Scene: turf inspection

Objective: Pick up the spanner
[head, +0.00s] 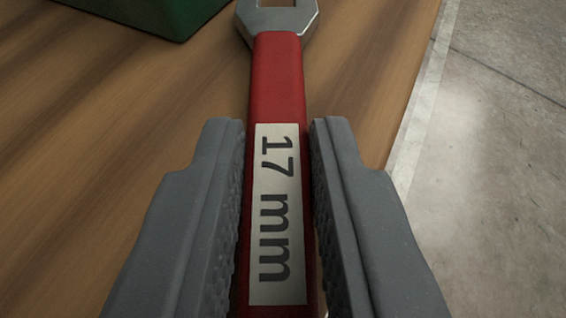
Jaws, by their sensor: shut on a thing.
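My gripper (279,150) has two grey ridged fingers, one on each side of the labelled handle. It is shut on the handle. I cannot tell whether the spanner rests on the wooden surface or is just above it.
The brown wooden surface (110,130) fills the left and middle. A green object (165,12) stands at the top left, only partly in view.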

